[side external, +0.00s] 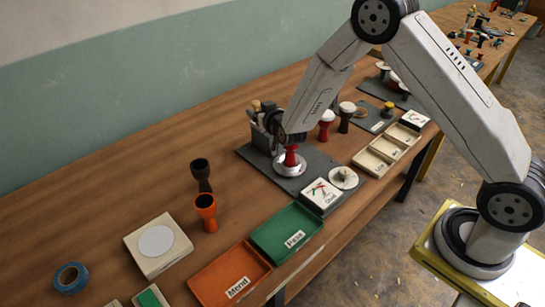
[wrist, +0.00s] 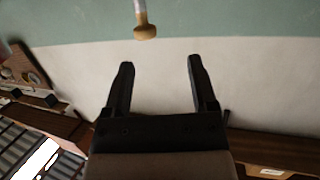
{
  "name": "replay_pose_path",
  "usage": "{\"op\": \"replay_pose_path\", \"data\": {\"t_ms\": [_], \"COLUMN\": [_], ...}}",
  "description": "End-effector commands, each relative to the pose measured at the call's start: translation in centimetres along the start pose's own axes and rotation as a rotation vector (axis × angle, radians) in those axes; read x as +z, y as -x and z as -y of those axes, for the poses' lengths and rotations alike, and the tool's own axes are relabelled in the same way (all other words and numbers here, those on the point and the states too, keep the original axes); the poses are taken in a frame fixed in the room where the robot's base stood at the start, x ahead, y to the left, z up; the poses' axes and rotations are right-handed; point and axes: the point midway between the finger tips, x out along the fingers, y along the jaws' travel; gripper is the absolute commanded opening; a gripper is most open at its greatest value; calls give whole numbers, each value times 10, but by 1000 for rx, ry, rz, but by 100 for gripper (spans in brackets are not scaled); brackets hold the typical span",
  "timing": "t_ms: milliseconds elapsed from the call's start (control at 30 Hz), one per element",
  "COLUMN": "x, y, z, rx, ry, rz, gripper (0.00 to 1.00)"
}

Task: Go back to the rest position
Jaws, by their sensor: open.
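My gripper (wrist: 157,70) is open in the wrist view, with nothing between its two dark fingers. They point towards the green and cream wall. In the side view my wrist end is low over the dark grey mat (side external: 320,160), beside the tool holder; my fingers are hard to make out there. A red goblet drum (side external: 291,157) stands on a round pale disc (side external: 283,170) just below my wrist; I cannot tell the gap between them. A dark brown drum (side external: 200,172) and an orange drum (side external: 205,212) stand upright on the table, apart from my gripper.
A green tray (side external: 262,238) and an orange tray (side external: 215,284) lie at the front edge. A square box with a pale disc (side external: 158,245) and blue tape (side external: 71,277) are at left. Another red drum (side external: 326,122) stands behind. A round-tipped tool (wrist: 145,32) shows beyond my fingers.

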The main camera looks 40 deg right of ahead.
Motion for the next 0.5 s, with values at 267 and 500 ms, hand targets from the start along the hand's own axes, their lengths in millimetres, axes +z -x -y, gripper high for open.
{"op": "replay_pose_path", "data": {"t_ms": [267,500], "x": [-8,-4], "y": [50,110], "z": [2,-5], "rx": [-103,-167], "ry": [19,58], "rz": [268,507], "gripper": [74,74]}}
